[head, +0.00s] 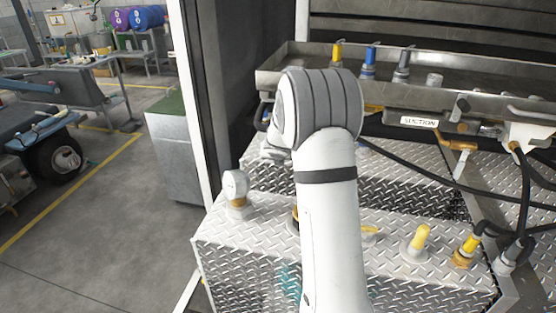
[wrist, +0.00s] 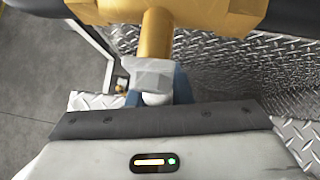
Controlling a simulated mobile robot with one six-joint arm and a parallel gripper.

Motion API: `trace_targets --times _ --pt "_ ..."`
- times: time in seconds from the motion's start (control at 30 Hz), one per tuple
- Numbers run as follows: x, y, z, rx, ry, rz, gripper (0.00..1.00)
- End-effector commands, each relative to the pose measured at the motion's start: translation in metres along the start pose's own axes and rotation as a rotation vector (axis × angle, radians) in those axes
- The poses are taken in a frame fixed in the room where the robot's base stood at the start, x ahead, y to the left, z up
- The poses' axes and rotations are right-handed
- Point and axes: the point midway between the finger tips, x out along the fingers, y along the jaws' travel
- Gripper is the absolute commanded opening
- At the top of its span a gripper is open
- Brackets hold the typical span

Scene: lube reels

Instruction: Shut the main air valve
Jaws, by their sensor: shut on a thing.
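In the wrist view, a brass-coloured valve body (wrist: 215,12) crosses the top, with a round brass stem (wrist: 155,35) coming down from it. It seems to be the main air valve; no label shows on it. A pale grey block (wrist: 153,76) sits at the stem's lower end. My gripper (wrist: 156,92) is at this block, its wide dark-edged housing filling the bottom. It is shut on the valve's end, with blue parts on both sides of a small white rounded piece. In the head view my own arm hides the gripper and this valve.
A metal tray (head: 290,58) with coloured nozzles is behind my arm. A "SUCTION" label (head: 419,122) and black hoses are at right. Open floor (head: 110,210) lies left.

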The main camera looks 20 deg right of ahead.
Motion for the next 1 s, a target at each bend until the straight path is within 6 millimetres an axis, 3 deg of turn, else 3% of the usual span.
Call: trace_targets --times 0.47,0.5,0.7,0.77,1.0 --pt "-0.0006 0.0033 0.0021 0.013 -0.006 0.015 0.00" --pt "-0.0006 0.0034 0.0022 0.013 -0.007 0.015 0.20" --pt "-0.0005 0.0033 0.0015 0.011 -0.005 0.014 0.36" --pt "-0.0005 0.0033 0.0013 0.011 -0.005 0.013 0.41" --pt "-0.0017 0.0033 0.0012 0.010 -0.005 0.013 0.41"
